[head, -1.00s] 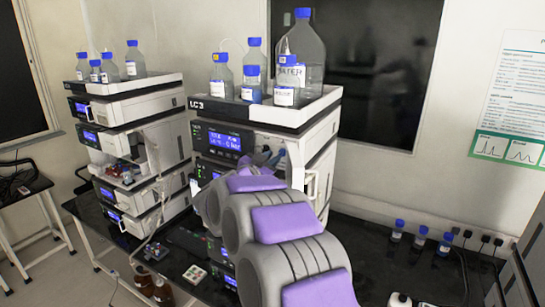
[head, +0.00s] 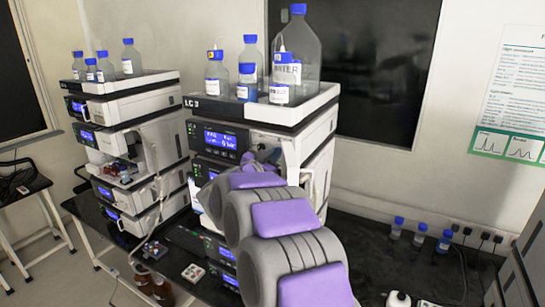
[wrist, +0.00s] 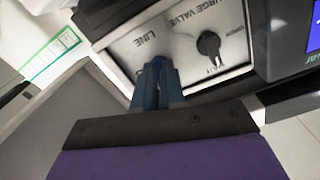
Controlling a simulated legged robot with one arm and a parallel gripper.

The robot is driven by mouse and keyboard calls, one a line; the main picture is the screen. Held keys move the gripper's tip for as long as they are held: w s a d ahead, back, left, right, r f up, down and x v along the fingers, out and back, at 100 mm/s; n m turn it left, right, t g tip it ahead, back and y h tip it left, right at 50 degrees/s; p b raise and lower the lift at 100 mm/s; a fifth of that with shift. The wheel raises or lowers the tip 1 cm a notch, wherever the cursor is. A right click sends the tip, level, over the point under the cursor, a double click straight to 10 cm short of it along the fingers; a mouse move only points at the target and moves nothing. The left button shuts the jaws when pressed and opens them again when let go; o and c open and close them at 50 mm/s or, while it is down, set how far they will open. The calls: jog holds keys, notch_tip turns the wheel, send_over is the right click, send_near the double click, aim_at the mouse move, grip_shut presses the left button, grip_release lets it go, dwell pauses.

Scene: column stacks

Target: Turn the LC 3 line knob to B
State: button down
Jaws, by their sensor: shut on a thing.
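The LC 3 stack (head: 206,103) stands in the middle of the head view, with its name on the top tray's front edge. In the wrist view, its pale panel carries the labels LINE and PURGE VALVE. In the head view my arm hides much of the stack's front.
Several blue-capped bottles (head: 246,68) stand in the tray on top of LC 3. An open white door (head: 310,180) is right of my gripper. Another stack (head: 128,110) stands at the left. Small blue-capped bottles (head: 421,233) stand on the dark bench at right.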

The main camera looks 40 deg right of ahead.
jog(key=shift+m, duration=0.3)
jog(key=shift+f+m+b, duration=0.15)
jog(key=shift+m+b, duration=0.85)
jog(key=m+b, duration=0.4)
jog(key=m, duration=0.1)
jog(key=m+b, duration=0.3)
jog(key=shift+f+m, duration=0.1)
jog(key=shift+m, duration=0.3)
jog(key=shift+m+b, duration=1.3)
jog(key=shift+m, duration=0.2)
jog(key=c, duration=1.5)
grip_release()
jog(key=shift+c, duration=0.2)
jog(key=shift+o, duration=0.2)
